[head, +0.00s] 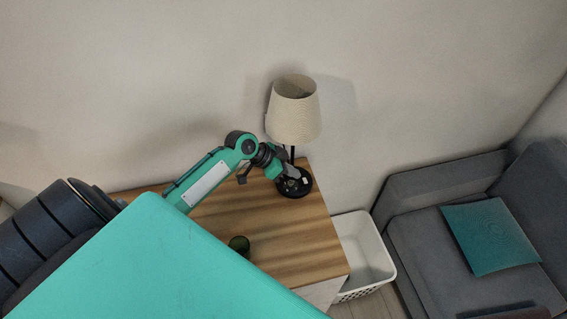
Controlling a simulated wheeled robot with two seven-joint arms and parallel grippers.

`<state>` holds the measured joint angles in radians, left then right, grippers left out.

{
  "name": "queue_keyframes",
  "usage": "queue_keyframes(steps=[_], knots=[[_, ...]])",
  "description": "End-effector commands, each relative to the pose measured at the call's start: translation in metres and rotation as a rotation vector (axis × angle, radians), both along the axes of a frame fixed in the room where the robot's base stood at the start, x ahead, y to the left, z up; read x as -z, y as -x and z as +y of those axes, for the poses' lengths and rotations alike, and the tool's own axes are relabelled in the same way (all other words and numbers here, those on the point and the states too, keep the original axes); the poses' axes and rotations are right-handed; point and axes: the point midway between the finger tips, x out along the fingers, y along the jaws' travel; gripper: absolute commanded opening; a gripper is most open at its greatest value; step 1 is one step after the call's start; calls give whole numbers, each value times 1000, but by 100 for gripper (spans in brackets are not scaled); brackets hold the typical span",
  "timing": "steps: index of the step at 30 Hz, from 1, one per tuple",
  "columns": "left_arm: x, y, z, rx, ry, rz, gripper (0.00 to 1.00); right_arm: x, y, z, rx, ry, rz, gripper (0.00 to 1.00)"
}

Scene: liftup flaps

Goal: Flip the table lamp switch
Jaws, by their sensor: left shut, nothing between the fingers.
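The table lamp (294,112) has a cream shade, a dark stem and a round black base (303,190). It stands upright at the back right of a wooden table (275,235). A small pale patch, possibly the switch (306,181), shows on the base. My left arm reaches in from the left, and my left gripper (290,173) is at the lamp's base, just below the shade. It is shut and holds nothing. I cannot tell whether its fingertips touch the base or the switch. My right gripper is not in view.
A small dark green cup (239,244) stands on the table in front of the lamp. A white basket (362,255) stands on the floor to the right. Beyond it is a grey sofa (420,215) with a teal cushion (489,236). A plain wall is close behind the lamp.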

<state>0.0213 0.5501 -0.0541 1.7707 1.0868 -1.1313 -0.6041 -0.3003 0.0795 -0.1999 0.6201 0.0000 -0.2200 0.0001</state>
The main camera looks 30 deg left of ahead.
Motion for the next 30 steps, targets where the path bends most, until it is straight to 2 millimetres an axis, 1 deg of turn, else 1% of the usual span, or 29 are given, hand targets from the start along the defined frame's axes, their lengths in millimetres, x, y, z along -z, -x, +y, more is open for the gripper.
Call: queue_keyframes(steps=[1, 3, 9, 20, 26, 27, 30], knots=[[4, -4, -5, -2, 3, 1, 0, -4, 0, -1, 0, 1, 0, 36], [11, -9, -10, -2, 3, 0, 0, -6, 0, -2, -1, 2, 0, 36], [24, -16, -18, -1, -1, 1, 0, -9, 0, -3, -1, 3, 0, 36], [26, -17, -19, -1, -2, -1, 0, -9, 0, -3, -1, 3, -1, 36], [36, -14, -21, 2, -73, -60, 0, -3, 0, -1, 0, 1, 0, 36], [33, -15, -21, 0, -66, -56, 0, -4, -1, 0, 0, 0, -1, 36], [34, -14, -21, -1, -65, -52, 0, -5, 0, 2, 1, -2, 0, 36]])
